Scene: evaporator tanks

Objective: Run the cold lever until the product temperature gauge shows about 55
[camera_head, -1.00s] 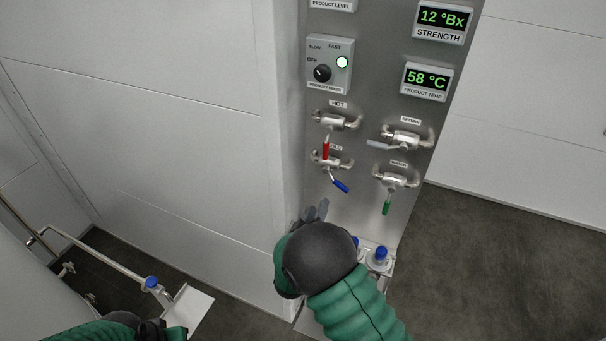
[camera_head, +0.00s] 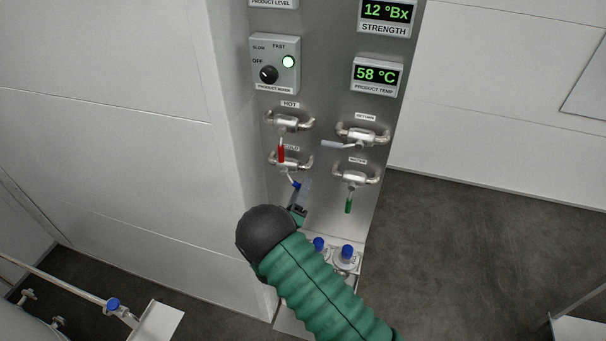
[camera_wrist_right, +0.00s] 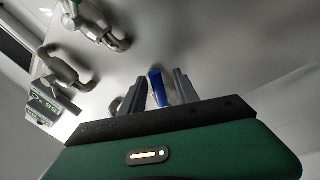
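The product temperature gauge (camera_head: 377,75) reads 58 °C in the head view. The cold lever has a blue handle (camera_head: 296,185) that points down and to the right, below the red-handled hot lever (camera_head: 281,152); its label is partly hidden by the red handle. My right gripper (camera_head: 302,196) is at the blue handle and covers part of it. In the right wrist view, the blue handle (camera_wrist_right: 157,88) stands between the two open fingers (camera_wrist_right: 160,90), with small gaps on both sides. My left gripper is not in view.
A green-handled lever (camera_head: 348,205) and a grey-handled return lever (camera_head: 336,144) sit to the right on the panel. The mixer box (camera_head: 276,66) is above. Blue-capped fittings (camera_head: 347,252) stand below the panel, close to my right forearm.

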